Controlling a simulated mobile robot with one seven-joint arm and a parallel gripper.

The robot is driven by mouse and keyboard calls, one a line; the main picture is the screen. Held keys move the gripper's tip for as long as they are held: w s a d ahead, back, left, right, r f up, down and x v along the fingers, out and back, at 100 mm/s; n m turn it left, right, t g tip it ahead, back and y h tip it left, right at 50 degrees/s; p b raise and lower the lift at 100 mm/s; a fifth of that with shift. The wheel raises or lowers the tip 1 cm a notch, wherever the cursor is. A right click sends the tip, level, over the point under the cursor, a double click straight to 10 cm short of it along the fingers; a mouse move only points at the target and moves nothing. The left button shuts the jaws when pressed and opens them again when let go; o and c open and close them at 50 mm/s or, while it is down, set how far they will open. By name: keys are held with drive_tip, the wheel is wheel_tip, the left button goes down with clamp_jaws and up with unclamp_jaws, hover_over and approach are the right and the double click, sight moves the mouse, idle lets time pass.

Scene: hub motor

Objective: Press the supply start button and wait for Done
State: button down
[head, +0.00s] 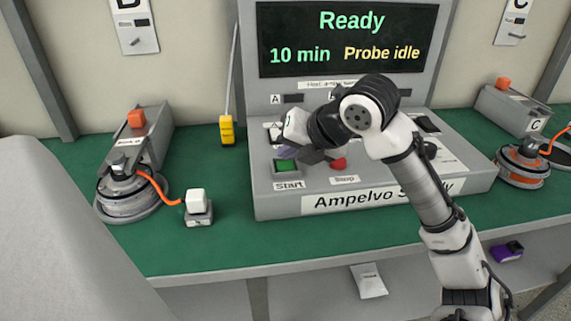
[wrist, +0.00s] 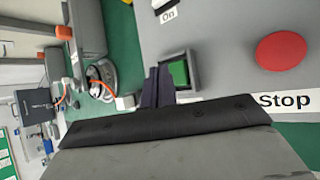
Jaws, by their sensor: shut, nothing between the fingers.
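The green start button (head: 286,166) sits on the front left of the grey Ampelvo supply unit (head: 271,204), above a Start label. In the wrist view the green button (wrist: 178,73) lies in a dark square frame. My gripper (head: 311,155) is shut and empty, just above and beside the start button. In the wrist view its fingertips (wrist: 157,75) are at the button's left edge; whether they touch it I cannot tell. The screen (head: 348,38) reads Ready, 10 min, Probe idle.
A hub motor (head: 129,196) with an orange cable to a white-topped block (head: 197,205) stands at left. Another motor (head: 523,166) stands at right. A yellow connector (head: 227,130) hangs behind. The green bench top (head: 200,255) is clear in front of the unit.

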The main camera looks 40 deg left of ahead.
sight(290, 168)
drive_tip(key=shift+f, duration=0.15)
idle(0.4)
drive_tip(key=shift+f, duration=0.3)
drive_tip(key=shift+f+b, duration=0.5)
drive_tip(key=shift+b, duration=0.1)
idle(0.5)
drive_tip(key=shift+r, duration=0.15)
drive_tip(key=shift+r+p, duration=0.8)
wheel_tip(290, 168, up, 5)
drive_tip(key=p, duration=0.4)
idle(0.9)
